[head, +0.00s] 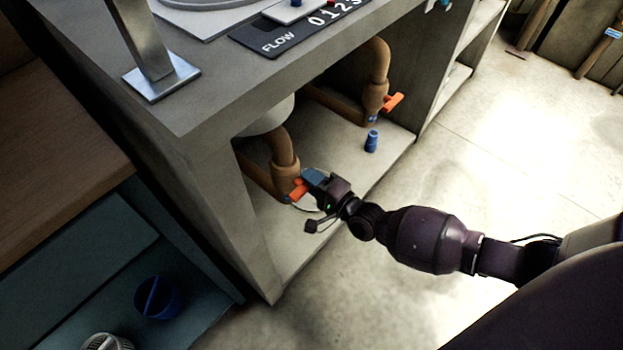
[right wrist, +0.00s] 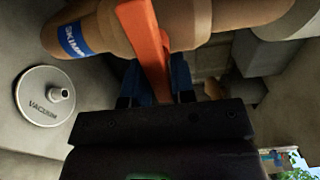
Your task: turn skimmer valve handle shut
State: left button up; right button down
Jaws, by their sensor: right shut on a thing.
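The orange skimmer valve handle (head: 298,190) sits on a brown pipe valve (head: 285,170) in the left part of the open cabinet. In the right wrist view the orange handle (right wrist: 148,45) runs down between my blue fingertips, and the brown valve body (right wrist: 92,32) carries a blue label reading "SKIM", the rest hidden. My right gripper (head: 312,180) is shut on the handle; it also shows in the right wrist view (right wrist: 158,85). My left gripper is not in view.
A second valve with an orange handle (head: 393,102) is further right in the cabinet, with a small blue cylinder (head: 371,141) near it. A round plate marked "VACUUM" (right wrist: 45,97) is beside the valve.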

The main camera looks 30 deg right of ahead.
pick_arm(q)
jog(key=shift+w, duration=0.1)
pick_arm(e)
jog(key=c, duration=1)
grip_release()
jog(key=shift+s, duration=0.1)
pick_arm(q)
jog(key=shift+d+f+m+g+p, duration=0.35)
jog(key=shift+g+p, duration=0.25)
jog(key=shift+p, duration=0.5)
pick_arm(e)
jog(key=shift+v, duration=5.35)
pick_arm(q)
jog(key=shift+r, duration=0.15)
